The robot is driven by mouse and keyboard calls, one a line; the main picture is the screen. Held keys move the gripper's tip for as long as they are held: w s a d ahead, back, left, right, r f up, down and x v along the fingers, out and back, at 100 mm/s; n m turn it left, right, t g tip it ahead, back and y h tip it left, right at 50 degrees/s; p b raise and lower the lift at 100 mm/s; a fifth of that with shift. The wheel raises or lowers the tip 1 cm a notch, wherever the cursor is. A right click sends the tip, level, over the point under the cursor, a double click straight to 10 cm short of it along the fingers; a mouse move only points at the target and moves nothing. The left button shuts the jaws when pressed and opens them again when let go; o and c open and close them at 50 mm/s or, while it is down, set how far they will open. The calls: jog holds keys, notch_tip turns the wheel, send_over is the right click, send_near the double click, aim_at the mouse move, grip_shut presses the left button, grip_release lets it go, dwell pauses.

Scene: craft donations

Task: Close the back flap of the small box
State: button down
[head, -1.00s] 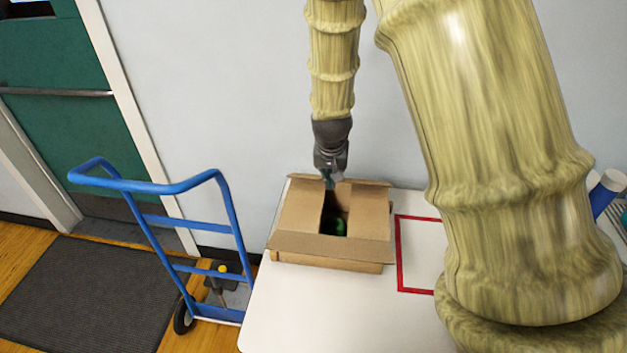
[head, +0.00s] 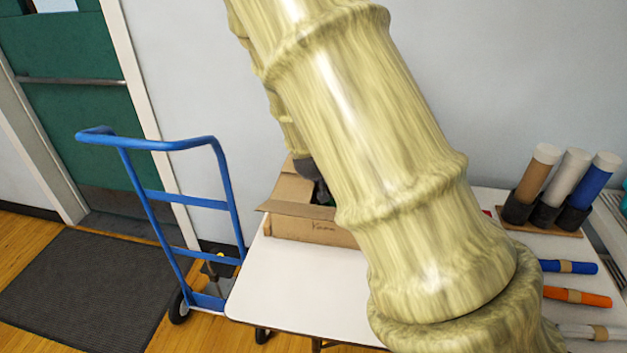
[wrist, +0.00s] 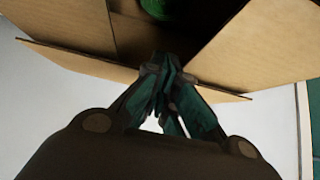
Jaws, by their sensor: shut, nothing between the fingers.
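In the wrist view, a narrow flap (wrist: 80,60), probably the back one, slopes outward along the edge beside my gripper (wrist: 163,75). The left flap (wrist: 65,20) and right flap (wrist: 262,45) flank the opening, where a green ball (wrist: 157,8) shows. My gripper is shut and empty at that edge; I cannot tell whether it touches the flap.
The white table (head: 290,290) is clear in front of the box. Upright tubes (head: 568,178) in a holder and blue and orange rolls (head: 574,297) are at the right. A blue hand truck (head: 177,200) stands left of the table. A wall is behind.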

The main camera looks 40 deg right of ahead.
jog(key=shift+w+a+f, duration=0.1)
jog(key=shift+f, duration=0.15)
jog(key=shift+w+a, duration=0.15)
jog(key=shift+a, duration=0.05)
jog(key=shift+r, duration=0.1)
jog(key=shift+r+p, duration=0.65)
jog(key=shift+r, duration=0.1)
jog(key=shift+r, duration=0.1)
jog(key=s+a, duration=0.6)
jog(key=shift+s+a+r, duration=0.25)
jog(key=shift+a, duration=0.15)
dwell(0.3)
